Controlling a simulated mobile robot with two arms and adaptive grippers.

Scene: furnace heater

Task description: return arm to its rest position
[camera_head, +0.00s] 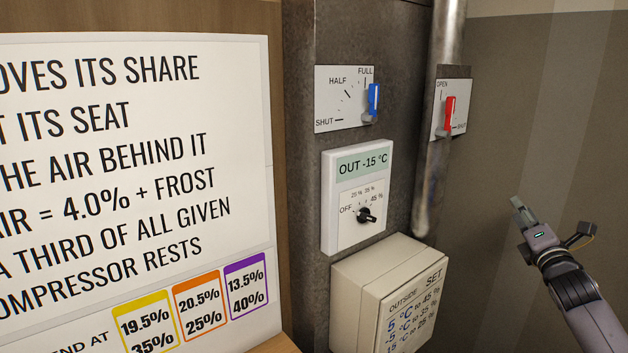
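My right gripper (522,213) is at the right of the head view, at the end of my arm that comes in from the lower right. It points up and left in front of the grey-brown wall. It is apart from the panel and its controls, and nothing shows in it. Its fingers are seen at an angle, so I cannot tell whether they are open or shut. My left gripper is not in view.
A blue lever (373,101) stands by FULL. A red lever (450,112) stands on an OPEN/SHUT plate. A black dial knob (366,214) sits under the "OUT -15 °C" display (362,163). A beige box (385,285) juts out below. Free room surrounds the gripper.

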